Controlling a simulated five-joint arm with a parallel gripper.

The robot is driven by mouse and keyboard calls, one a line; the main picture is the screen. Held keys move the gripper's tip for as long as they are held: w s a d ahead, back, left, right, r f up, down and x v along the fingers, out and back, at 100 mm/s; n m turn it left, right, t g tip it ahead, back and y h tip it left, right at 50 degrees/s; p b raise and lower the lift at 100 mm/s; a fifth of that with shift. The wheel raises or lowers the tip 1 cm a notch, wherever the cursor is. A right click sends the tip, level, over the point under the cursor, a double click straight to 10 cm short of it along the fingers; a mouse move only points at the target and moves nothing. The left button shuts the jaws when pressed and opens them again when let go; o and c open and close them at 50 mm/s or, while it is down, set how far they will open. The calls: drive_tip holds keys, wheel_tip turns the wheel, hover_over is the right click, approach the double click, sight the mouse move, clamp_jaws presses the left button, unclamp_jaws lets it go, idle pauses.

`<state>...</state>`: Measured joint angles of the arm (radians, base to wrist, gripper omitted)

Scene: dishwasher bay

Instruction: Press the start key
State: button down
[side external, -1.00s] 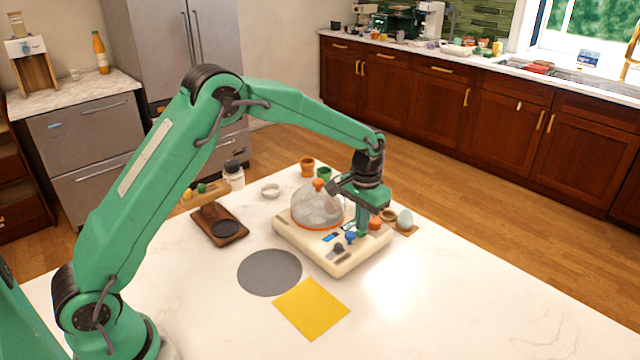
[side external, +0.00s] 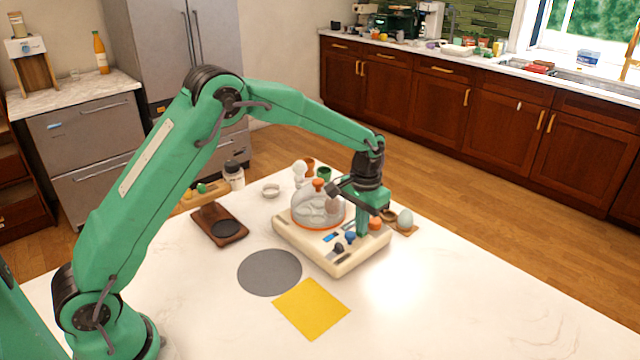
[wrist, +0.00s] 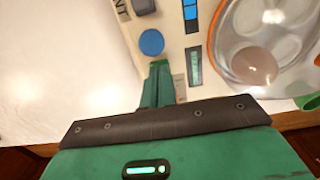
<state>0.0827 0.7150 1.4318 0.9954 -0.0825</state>
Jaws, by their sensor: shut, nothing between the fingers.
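A cream egg cooker (side external: 318,254) with a clear dome and orange knob stands on the white counter. Its panel carries a blue round button (side external: 350,237), a dark knob (side external: 338,248) and a small blue display (side external: 330,237). In the wrist view the blue button (wrist: 151,42) is just beyond my fingertips, and a green-lit strip (wrist: 194,65) is to their right. My gripper (side external: 362,233) is shut and empty, pointing down at the panel's right part. I cannot tell whether the fingertips touch it. No start label is readable; the panel under the fingers is hidden.
A pale egg (side external: 405,219) sits on a small board to the right. Cups, a bottle (side external: 233,176) and a wooden stand (side external: 219,225) are behind and left. A grey disc (side external: 270,272) and yellow cloth (side external: 311,308) lie in front. The counter's right front is clear.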

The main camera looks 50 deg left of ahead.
drive_tip(key=shift+r, duration=0.75)
drive_tip(key=shift+r, duration=0.15)
wheel_tip(320, 180, up, 15)
idle(1.5)
